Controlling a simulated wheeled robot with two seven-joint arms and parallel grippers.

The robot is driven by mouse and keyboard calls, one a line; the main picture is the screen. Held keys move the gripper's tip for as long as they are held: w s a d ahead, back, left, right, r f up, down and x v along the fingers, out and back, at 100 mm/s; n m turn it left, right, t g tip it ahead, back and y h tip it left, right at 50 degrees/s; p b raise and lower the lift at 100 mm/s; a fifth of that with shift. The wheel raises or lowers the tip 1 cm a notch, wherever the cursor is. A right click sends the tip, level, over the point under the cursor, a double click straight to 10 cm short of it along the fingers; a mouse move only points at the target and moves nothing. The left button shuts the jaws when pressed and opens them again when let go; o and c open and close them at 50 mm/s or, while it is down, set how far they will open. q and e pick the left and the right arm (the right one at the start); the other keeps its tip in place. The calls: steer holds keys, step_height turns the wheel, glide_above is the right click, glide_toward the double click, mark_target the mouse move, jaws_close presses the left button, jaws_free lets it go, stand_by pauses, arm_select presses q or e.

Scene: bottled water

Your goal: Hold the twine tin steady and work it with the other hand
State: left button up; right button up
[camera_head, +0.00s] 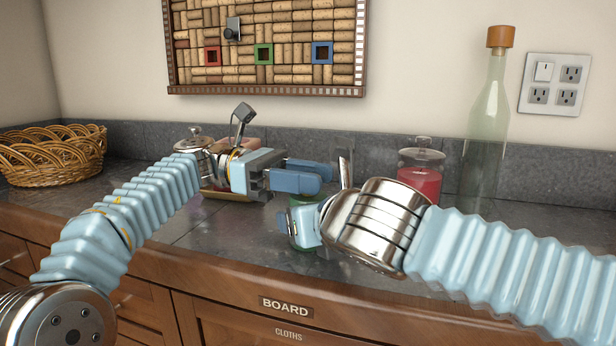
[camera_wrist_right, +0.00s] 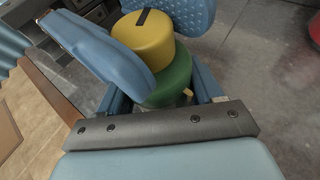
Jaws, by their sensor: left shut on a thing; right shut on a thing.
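The twine tin stands on the grey counter; its green body (camera_head: 306,218) shows in the head view, partly hidden by my right gripper. In the right wrist view I see its yellow top (camera_wrist_right: 148,45) with a dark slot, above the green body (camera_wrist_right: 170,82). My left gripper (camera_head: 320,177) comes from the left at top height, its blue fingers on both sides of the yellow top and shut on it. They hide the top in the head view. My right gripper (camera_head: 303,228) is low at the tin, shut on the green body. A small yellow tab (camera_wrist_right: 188,92) sticks out from the green body.
A red-filled glass jar (camera_head: 420,180) and a tall corked bottle (camera_head: 486,130) stand to the right. The counter's wooden front edge (camera_head: 220,265) is close by.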

arm_select(q)
steer(key=shift+r+m+g+y, duration=0.1)
steer(key=shift+m+g+y, duration=0.8)
steer(key=shift+g, duration=0.5)
steer(key=o, duration=0.9)
steer(key=shift+o, duration=0.2)
